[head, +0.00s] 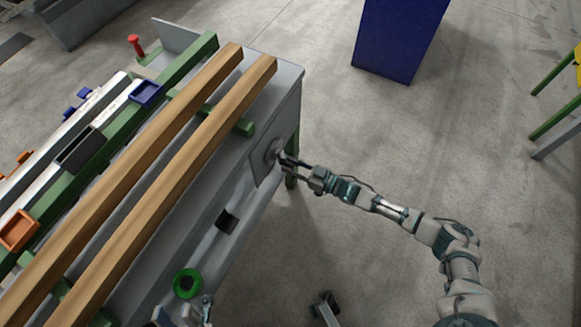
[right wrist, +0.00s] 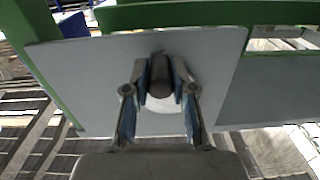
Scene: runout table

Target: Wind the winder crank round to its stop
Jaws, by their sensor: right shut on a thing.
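The winder crank (head: 273,151) is a grey disc with a handle on a grey plate at the end of the runout table's near side. In the right wrist view its dark round handle (right wrist: 160,76) stands between my fingers, with the pale disc (right wrist: 162,120) behind and below it. My right gripper (head: 285,160) is shut on the handle, one finger on each side; it fills the middle of the right wrist view (right wrist: 160,85). My left gripper (head: 206,303) is only partly in view at the bottom edge of the head view, near the table's side. Its fingers are not clear.
Two long wooden beams (head: 190,165) lie along the table above the crank. A blue box (head: 398,38) stands beyond on the floor. The floor right of the table is mostly clear.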

